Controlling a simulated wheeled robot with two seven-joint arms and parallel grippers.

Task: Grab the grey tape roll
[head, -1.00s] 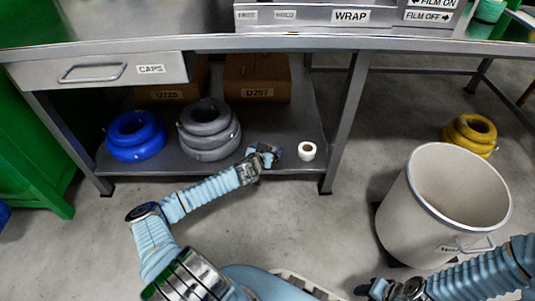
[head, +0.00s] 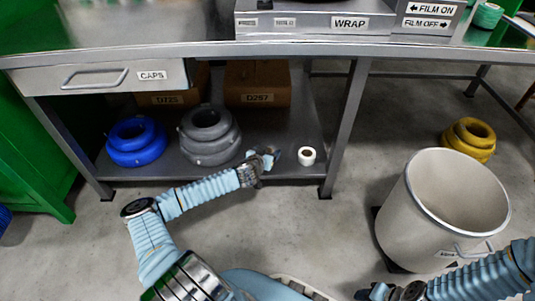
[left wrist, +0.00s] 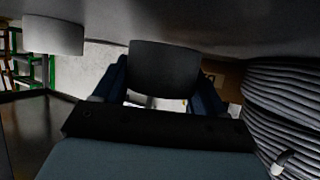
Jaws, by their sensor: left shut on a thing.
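The grey tape roll (left wrist: 165,68) shows dark grey between the two fingers in the left wrist view. My left gripper (head: 267,156) is shut on it, low over the shelf under the bench. In the head view the roll is small and mostly lost against the fingers. My right gripper (head: 370,292) is at the bottom edge of the head view, far from the roll; its finger opening is not clear.
A white tape roll (head: 307,156) stands just right of my left gripper. Grey (head: 209,136) and blue (head: 136,143) cable coils sit to its left on the shelf (head: 292,125). Boxes stand behind. A table leg (head: 345,128) and a large bin (head: 405,225) are to the right.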

